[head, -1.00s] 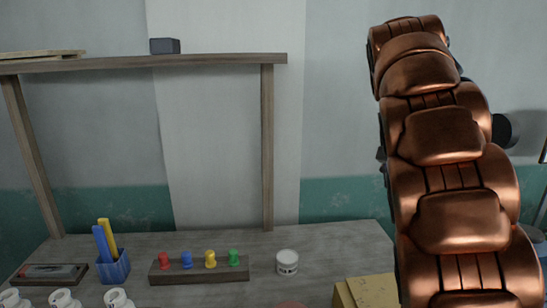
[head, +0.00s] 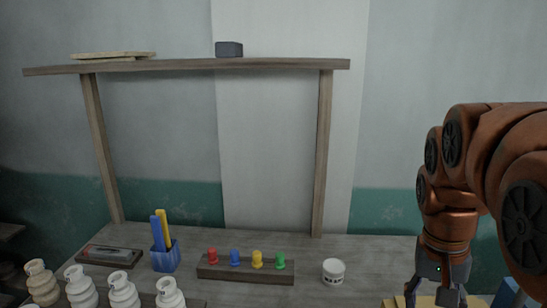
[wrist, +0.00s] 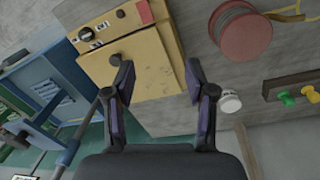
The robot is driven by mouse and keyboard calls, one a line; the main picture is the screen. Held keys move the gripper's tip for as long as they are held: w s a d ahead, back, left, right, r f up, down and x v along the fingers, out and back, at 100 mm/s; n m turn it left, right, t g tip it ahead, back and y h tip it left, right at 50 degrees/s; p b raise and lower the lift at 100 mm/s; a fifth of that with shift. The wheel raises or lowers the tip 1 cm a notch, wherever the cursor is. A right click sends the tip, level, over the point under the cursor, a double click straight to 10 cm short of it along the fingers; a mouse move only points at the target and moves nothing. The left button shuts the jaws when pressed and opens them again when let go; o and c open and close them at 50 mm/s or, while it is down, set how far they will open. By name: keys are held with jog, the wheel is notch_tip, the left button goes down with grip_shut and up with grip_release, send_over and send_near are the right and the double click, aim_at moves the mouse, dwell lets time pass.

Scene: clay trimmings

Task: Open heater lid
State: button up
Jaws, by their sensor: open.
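In the head view only a sliver of yellow (head: 397,301) shows at the bottom edge. My gripper (wrist: 157,76) is open and empty, its two fingers apart and pointing toward the yellow box. It also shows at the bottom right of the head view (head: 438,300). I cannot tell whether a finger touches the box.
A white jar (head: 333,271), a peg block (head: 245,270) and a blue cup of tools (head: 165,257) stand on the grey table. Several pale bottles line the front left. A red spool (wrist: 241,32) lies beside the yellow box. A blue rack (wrist: 45,95) stands left in the wrist view.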

jog(key=s+a+f+n, duration=0.1)
jog(key=s+a+f, duration=0.1)
jog(key=s+f, duration=0.2)
jog(key=s+a+f+n, duration=0.2)
jog(key=s+a+f, duration=0.1)
jog(key=s, duration=0.3)
jog(key=s+a+f+n+g+y, duration=0.1)
jog(key=s+a+f+n, duration=0.1)
jog(key=s+f, duration=0.3)
jog(key=shift+a+f, duration=0.2)
jog(key=shift+a, duration=0.25)
jog(key=w+d+r+m, duration=0.2)
jog(key=w+d+m, duration=0.1)
jog(key=w+d, duration=0.2)
jog(key=w+d+r+m+t, duration=0.1)
jog(key=w+d+r+m, duration=0.1)
jog(key=w+d, duration=0.4)
jog(key=w+d+r+m+b, duration=0.1)
jog(key=w+d+m, duration=0.4)
jog(key=d, duration=0.5)
jog(key=shift+w+d+r+t, duration=0.25)
jog(key=shift+d+r+t, duration=0.05)
jog(key=shift+r, duration=0.3)
jog(key=shift+f+p, duration=1.05)
jog(key=shift+f, duration=2.75)
grip_shut()
